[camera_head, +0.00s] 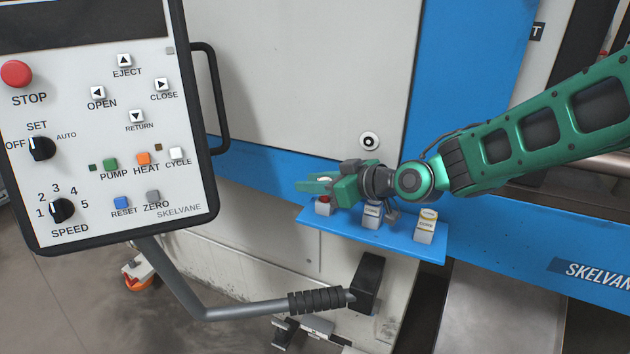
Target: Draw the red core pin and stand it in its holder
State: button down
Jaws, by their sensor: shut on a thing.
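My gripper (316,185) reaches in from the right, its fingers pointing left above the left end of the blue shelf (398,243). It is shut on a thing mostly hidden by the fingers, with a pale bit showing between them. A red part (324,199), which looks like the red core pin, shows just under the fingers. It is at the top of the left pale holder block (323,209). I cannot tell whether the pin is seated in that block or clear of it.
A round fitting (369,141) is on the pale machine door.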

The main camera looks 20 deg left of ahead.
jog(key=shift+f, duration=0.9)
jog(key=c, duration=1.4)
grip_release()
jog(key=shift+o, duration=0.2)
jog(key=v, duration=1)
jog(key=shift+d+r, duration=0.15)
jog(key=shift+d, duration=0.25)
